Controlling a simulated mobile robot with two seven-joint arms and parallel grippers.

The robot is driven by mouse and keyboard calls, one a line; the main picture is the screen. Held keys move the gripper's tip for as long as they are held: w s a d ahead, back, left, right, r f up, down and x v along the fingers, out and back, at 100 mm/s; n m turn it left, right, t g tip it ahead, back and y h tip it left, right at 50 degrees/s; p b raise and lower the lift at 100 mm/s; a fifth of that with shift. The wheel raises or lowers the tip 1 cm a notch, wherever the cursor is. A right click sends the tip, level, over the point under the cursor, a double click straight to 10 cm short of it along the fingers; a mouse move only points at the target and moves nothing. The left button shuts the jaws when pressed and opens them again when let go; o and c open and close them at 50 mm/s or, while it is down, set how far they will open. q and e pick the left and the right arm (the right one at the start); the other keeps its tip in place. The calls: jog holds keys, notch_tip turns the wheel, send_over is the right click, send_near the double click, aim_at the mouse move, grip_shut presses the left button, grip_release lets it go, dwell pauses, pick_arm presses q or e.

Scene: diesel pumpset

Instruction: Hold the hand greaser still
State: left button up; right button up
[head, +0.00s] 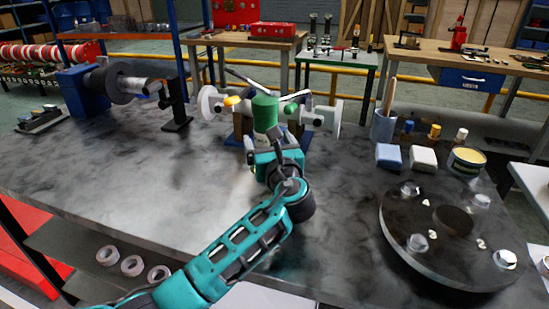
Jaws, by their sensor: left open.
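A green cylinder (264,112), which looks like the hand greaser, stands upright amid a small pump assembly at the back middle of the bench. My left gripper (264,136) is open, just in front of the lower part of the green cylinder. Its fingers overlap that part in the picture, and I cannot tell whether they touch it. The gripper and wrist hide the cylinder's lower end. My right gripper is not in view.
White flanges (322,118) flank the cylinder, and thin rods stick up behind it. A dark disc with bolts (450,232) lies at the right, near white blocks (422,157) and a cup (383,125). A motor and shaft (120,82) stand at the left. The left middle of the bench (130,185) is clear.

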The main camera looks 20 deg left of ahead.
pick_arm(q)
jog(key=shift+b+x, duration=0.3)
jog(key=shift+x, duration=1.9)
jog(key=shift+c, duration=0.9)
grip_shut()
dwell(0.4)
